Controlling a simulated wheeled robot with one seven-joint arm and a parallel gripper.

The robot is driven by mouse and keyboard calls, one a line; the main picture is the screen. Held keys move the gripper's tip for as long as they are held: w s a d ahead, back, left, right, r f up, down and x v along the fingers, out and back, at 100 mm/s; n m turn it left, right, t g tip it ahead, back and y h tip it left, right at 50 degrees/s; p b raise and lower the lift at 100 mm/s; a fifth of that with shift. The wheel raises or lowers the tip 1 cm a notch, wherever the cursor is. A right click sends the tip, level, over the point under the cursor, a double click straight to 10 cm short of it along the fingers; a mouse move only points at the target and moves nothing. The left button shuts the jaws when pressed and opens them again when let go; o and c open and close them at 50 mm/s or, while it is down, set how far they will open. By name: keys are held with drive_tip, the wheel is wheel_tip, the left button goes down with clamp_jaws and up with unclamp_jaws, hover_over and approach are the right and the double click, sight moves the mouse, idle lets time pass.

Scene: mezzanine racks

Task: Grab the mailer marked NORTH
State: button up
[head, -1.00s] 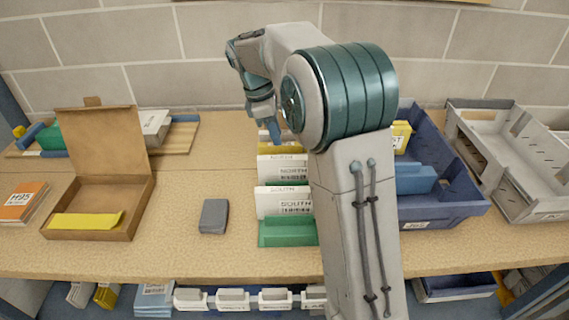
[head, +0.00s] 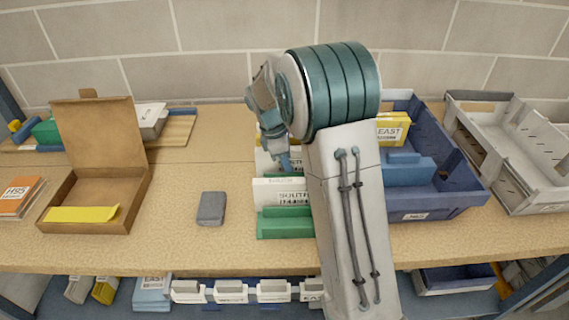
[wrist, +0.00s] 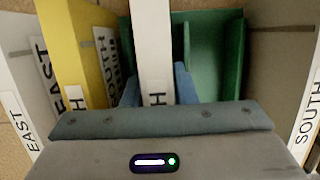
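My gripper (wrist: 157,88) points down into the row of upright mailers. In the wrist view its blue fingers lie on either side of a white mailer (wrist: 152,40). I cannot tell whether they press on it. Only a final "H" shows on that mailer's label, so NORTH cannot be confirmed. A yellow mailer (wrist: 75,40) and a white EAST mailer (wrist: 18,75) stand to its left. A mailer marked SOUTH (wrist: 307,110) stands at the far right. In the head view the front white mailer (head: 281,190) reads SOUTH; my arm partly hides the row.
A green holder (head: 285,225) fronts the row; its green walls (wrist: 215,50) show in the wrist view. A blue bin (head: 440,207) with a yellow EAST mailer (head: 392,130) stands right. An open carton (head: 85,222) and a grey block (head: 211,208) stand left. The bench front between is clear.

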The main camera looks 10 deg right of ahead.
clamp_jaws()
